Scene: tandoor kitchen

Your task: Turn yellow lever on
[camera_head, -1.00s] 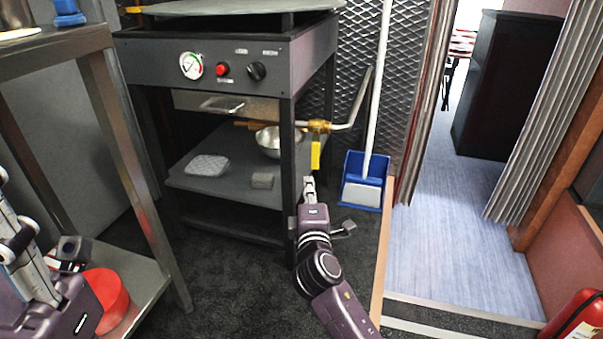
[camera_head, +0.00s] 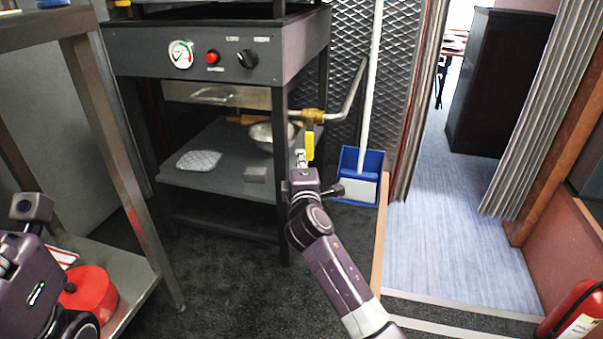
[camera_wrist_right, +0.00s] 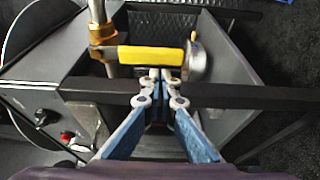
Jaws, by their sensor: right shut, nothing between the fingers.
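The yellow lever (camera_head: 310,146) hangs downward from a brass valve (camera_head: 313,116) on a metal pipe beside the tandoor stand's right front leg. My right gripper (camera_head: 301,157) is shut and empty, with its tips close to the lever's left side in the head view. In the right wrist view the lever (camera_wrist_right: 152,56) lies across the picture just beyond the shut fingertips (camera_wrist_right: 160,74). I cannot tell whether they touch it. The brass valve (camera_wrist_right: 101,40) is at the lever's left end there. My left arm shows at the lower left, but its gripper is not visible.
The dark stand (camera_head: 220,62) carries a gauge (camera_head: 181,54), a red button (camera_head: 212,57) and a black knob (camera_head: 247,59). A metal bowl (camera_head: 270,136) sits on its shelf. A blue dustpan (camera_head: 358,164) stands to the right. A metal shelf with a red container (camera_head: 91,294) is at left.

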